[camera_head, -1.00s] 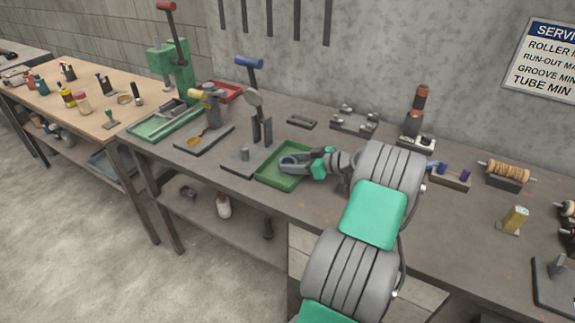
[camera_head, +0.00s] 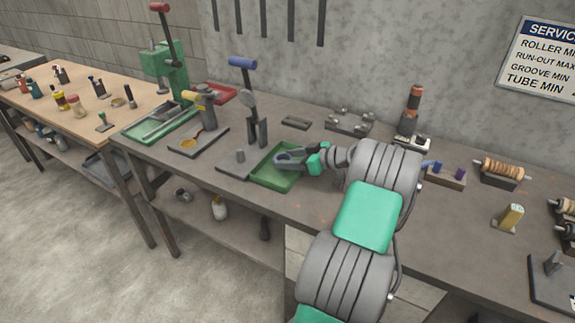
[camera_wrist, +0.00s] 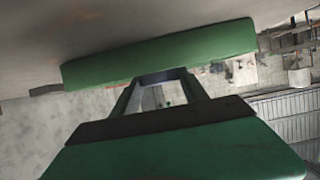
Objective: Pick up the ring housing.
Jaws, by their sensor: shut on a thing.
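My gripper (camera_head: 287,159) reaches from the right over the green tray (camera_head: 262,176) on the dark bench. Its fingers are closed on a small dark grey piece at their tips, which I take to be the ring housing. The piece is hard to tell from the grey fingers in the head view, and its ring shape is not clear. In the wrist view my gripper (camera_wrist: 163,90) shows two fingers with a dark bar across their tips. The green tray's wall (camera_wrist: 160,55) lies just beyond them.
A post stand with a blue handle (camera_head: 243,63) stands left of the tray, and a green press (camera_head: 165,65) farther left. Small fixtures (camera_head: 348,121) line the back of the bench. A wooden spool (camera_head: 502,167) stands to the right.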

